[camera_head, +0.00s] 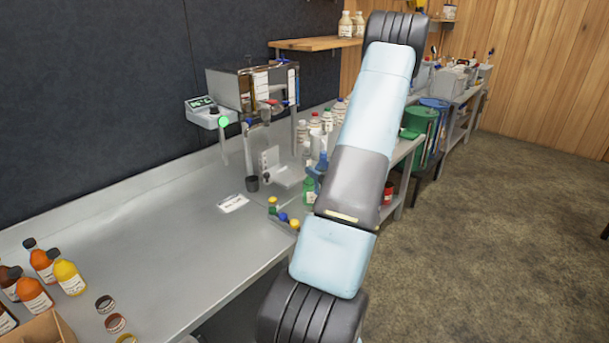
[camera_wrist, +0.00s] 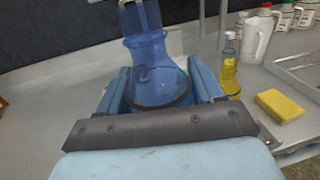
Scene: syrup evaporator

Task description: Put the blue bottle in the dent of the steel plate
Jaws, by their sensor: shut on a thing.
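My gripper (camera_wrist: 161,84) is shut on the blue bottle (camera_wrist: 158,62), a see-through flask with a narrow neck and wide body. Its body sits between the two light-blue fingers, and its neck points to the top of the wrist view. In the head view, my arm hides much of the gripper; a bit of blue (camera_head: 322,160) shows beside the arm, over the bench. A pale flat plate (camera_head: 287,178) lies on the bench left of it. I cannot tell whether this is the steel plate, and no dent is clear.
A yellow flask (camera_wrist: 229,75) stands close right of my gripper, with a yellow sponge (camera_wrist: 280,105) and white jug (camera_wrist: 257,38) farther right. The bench's left middle (camera_head: 170,225) is clear.

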